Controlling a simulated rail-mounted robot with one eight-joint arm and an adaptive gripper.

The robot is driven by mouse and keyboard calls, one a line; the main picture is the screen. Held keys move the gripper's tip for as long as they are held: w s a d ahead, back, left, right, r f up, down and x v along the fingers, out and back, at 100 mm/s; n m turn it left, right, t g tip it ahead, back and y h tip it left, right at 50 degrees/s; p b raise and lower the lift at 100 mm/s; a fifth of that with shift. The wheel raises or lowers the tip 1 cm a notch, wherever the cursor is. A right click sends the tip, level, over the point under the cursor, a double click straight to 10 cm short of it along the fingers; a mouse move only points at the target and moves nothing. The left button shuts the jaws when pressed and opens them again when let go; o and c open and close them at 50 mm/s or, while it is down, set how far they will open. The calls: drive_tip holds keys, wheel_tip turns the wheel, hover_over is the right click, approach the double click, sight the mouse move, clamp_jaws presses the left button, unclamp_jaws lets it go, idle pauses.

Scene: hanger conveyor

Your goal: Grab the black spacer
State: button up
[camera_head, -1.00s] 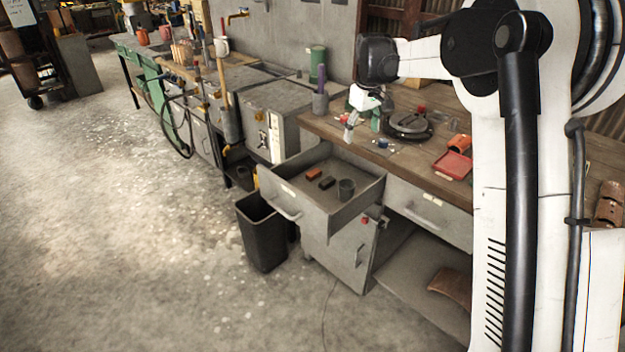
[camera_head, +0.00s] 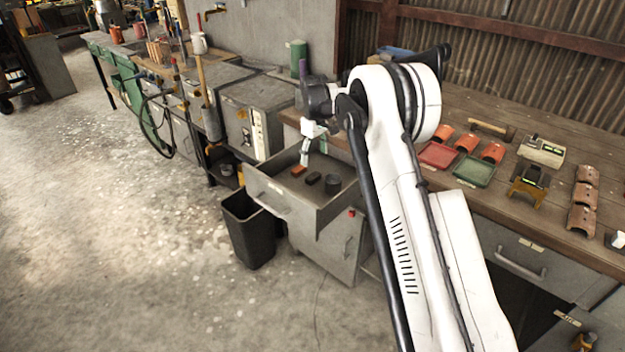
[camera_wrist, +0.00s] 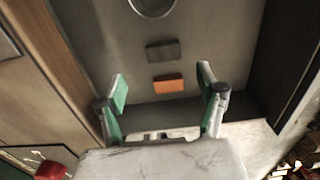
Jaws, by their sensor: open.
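The black spacer (camera_head: 313,178) lies flat in the open grey drawer (camera_head: 268,199), between an orange block and a dark round cup. In the wrist view the spacer (camera_wrist: 163,50) shows as a dark rectangle, just beyond the orange block (camera_wrist: 168,84).
The round cup (camera_head: 333,184) stands in the drawer beside the spacer. The drawer walls enclose these things. The wooden bench (camera_head: 530,185) holds red and green trays and several brown parts. A black bin (camera_head: 247,229) stands on the floor below.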

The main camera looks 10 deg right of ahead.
sight(313, 175)
drive_tip(key=shift+s+a+f, duration=0.1)
drive_tip(key=shift+f, duration=2)
drive_tip(key=shift+s+a+f, duration=0.1)
drive_tip(key=shift+f, duration=2)
drive_tip(key=c, duration=1.2)
drive_tip(key=shift+r, duration=0.1)
drive_tip(key=shift+c, duration=0.2)
